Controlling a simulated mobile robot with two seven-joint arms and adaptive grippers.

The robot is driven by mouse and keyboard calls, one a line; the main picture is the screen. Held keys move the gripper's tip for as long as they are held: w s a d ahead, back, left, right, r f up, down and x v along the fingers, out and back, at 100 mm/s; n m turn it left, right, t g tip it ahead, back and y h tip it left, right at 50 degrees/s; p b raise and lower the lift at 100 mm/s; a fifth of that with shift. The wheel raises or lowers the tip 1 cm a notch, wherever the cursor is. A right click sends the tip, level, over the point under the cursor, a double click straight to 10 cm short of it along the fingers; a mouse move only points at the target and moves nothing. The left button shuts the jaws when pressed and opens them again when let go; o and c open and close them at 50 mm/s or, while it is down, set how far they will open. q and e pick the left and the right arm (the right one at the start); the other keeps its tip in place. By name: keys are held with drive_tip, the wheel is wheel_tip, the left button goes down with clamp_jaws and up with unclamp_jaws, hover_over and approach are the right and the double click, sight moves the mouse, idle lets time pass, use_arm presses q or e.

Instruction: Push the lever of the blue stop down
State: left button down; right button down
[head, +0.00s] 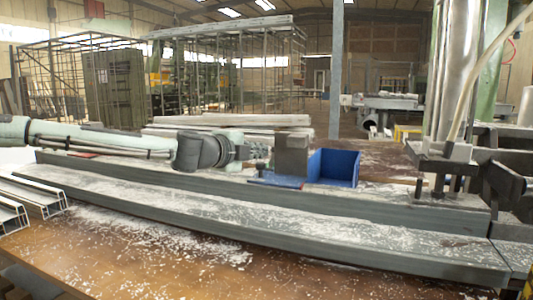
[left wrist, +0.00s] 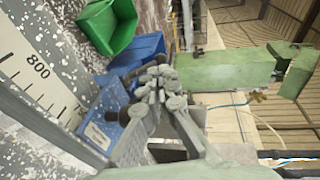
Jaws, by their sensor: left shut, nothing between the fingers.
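The blue stop (left wrist: 103,122) shows in the left wrist view as a blue body with a white label, beside the ruler marked 800. In the head view, its low blue base (head: 275,180) appears on the grey rail, just past my left gripper. I cannot clearly make out its lever; my fingers hide part of the stop. My left gripper (head: 262,153) comes in from the left above the rail, close to the stop. Its fingers (left wrist: 160,84) are shut and empty in the left wrist view. I cannot tell whether they touch the stop. My right gripper is not in view.
A green bin (left wrist: 107,25) shows in the left wrist view. The long rail (head: 250,214) is dusted with chips. White profiles (head: 38,195) lie at the left.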

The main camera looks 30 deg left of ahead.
sight(272, 150)
use_arm(q)
drive_tip(key=w, duration=0.2)
drive_tip(key=shift+w+f, duration=0.3)
drive_tip(key=shift+w, duration=0.35)
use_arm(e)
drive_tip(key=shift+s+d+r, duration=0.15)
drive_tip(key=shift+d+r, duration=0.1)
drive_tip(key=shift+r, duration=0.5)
use_arm(q)
drive_tip(key=shift+a, duration=0.15)
